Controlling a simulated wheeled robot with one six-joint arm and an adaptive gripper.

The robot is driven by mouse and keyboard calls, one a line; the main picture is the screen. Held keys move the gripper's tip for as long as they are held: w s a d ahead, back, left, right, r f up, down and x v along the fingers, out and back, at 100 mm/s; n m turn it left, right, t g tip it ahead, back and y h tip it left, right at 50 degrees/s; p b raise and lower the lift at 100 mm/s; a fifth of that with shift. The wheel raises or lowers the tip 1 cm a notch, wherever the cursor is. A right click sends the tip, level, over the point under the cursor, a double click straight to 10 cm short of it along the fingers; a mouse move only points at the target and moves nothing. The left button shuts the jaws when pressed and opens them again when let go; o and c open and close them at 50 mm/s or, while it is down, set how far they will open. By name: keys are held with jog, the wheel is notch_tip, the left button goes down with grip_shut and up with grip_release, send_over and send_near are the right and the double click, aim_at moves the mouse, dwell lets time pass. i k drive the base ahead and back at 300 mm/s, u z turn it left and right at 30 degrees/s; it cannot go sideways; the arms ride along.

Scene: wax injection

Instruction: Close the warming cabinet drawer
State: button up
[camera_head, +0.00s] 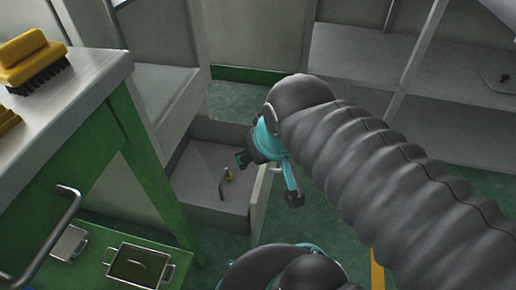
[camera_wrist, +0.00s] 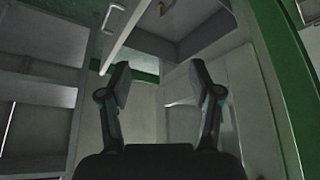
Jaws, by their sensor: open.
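The warming cabinet drawer (camera_head: 203,208) is pulled out, low down in the middle of the head view. A small item with a yellow part (camera_head: 227,175) lies inside it. The drawer's pale front panel (camera_head: 259,205) faces right. In the wrist view the drawer (camera_wrist: 180,45) is at the top, with its front panel (camera_wrist: 127,22) and a bar handle (camera_wrist: 112,17). My gripper (camera_head: 268,178) is open and empty, seen over the drawer's front end. In the wrist view its fingers (camera_wrist: 158,85) stand apart below the drawer; contact cannot be told.
A green-legged bench (camera_head: 95,75) with a yellow brush (camera_head: 32,62) stands at left. Its lower green shelf (camera_head: 90,275) holds metal trays (camera_head: 140,267). Grey shelving (camera_head: 345,55) is at upper right. Green floor (camera_head: 235,97) shows behind the drawer.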

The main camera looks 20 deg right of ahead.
aim_at(195, 172)
jog(key=u, duration=0.45)
jog(key=k, duration=1.05)
jog(key=z, duration=0.5)
jog(key=i, duration=0.7)
jog(key=z, duration=0.15)
